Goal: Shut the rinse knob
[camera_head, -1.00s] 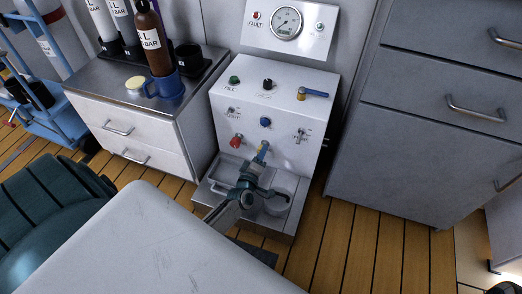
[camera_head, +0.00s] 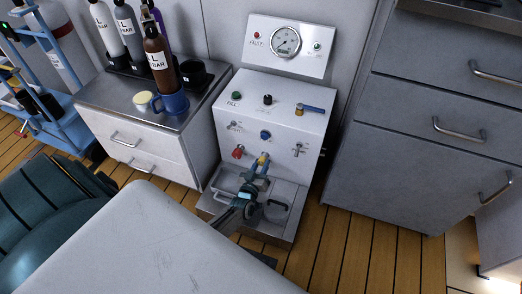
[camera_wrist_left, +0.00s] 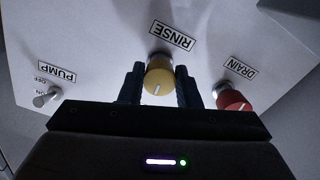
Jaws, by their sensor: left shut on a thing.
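The rinse knob is round and yellow with a white mark. It shows in the left wrist view (camera_wrist_left: 159,76) under the RINSE label, and in the head view (camera_head: 263,158) low on the front of the white fill panel (camera_head: 280,113). My left gripper (camera_head: 260,167) is at the panel front, with one dark finger on each side of the knob, shut on it. The fingers cover the knob's sides. My right gripper is not in view.
A red drain knob (camera_wrist_left: 234,99) sits close beside one finger, and a pump switch (camera_wrist_left: 46,97) is on the other side. A blue knob (camera_head: 265,135) is above. A steel tray (camera_head: 285,190) lies below. A counter with bottles and a blue mug (camera_head: 172,103) stands left.

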